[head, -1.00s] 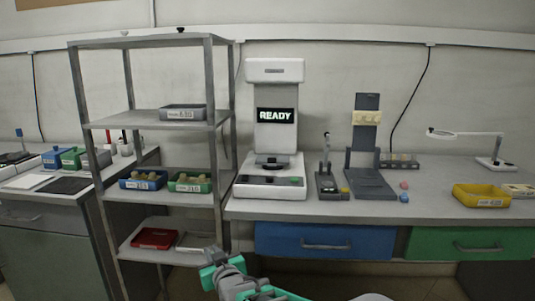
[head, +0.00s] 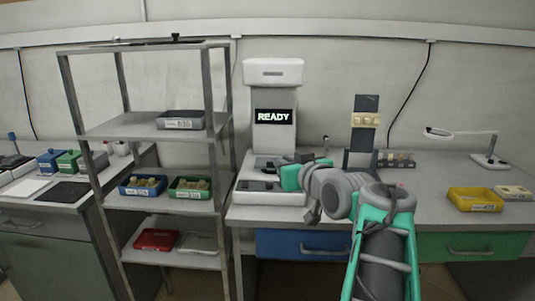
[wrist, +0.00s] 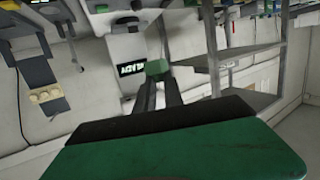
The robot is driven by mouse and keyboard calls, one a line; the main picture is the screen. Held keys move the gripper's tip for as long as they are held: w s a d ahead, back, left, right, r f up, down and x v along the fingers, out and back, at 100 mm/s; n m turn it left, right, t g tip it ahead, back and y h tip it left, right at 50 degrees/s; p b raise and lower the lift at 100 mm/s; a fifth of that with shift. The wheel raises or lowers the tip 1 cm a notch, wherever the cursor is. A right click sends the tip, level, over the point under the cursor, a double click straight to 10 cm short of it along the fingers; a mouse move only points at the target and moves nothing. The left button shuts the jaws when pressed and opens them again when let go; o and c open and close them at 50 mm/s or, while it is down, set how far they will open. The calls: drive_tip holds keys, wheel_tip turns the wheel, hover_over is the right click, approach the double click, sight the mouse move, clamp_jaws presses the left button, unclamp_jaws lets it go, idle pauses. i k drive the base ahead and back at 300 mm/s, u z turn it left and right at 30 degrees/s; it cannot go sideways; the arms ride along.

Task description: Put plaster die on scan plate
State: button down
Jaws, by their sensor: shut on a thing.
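My gripper (head: 278,167) is in front of the white scanner (head: 275,72), over its base, with the arm reaching in from the lower right. In the wrist view, the two dark fingers (wrist: 158,86) are shut on a small green block (wrist: 156,67) at their tips. I cannot tell for sure that it is the plaster die. The head view hides it. The dark scan plate (head: 262,163) on the scanner base is partly covered by my gripper. The scanner screen reads READY; it also shows upside down in the wrist view (wrist: 130,70).
A grey shelf rack (head: 105,130) stands left of the scanner, holding blue (head: 143,186), green (head: 189,188), grey (head: 181,120) and red (head: 156,240) trays. A dark stand (head: 362,130) is to the right. A yellow tray (head: 474,199) and a magnifier lamp (head: 461,135) are farther right.

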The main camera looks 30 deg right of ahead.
sight(272, 160)
drive_tip(key=i, duration=0.85)
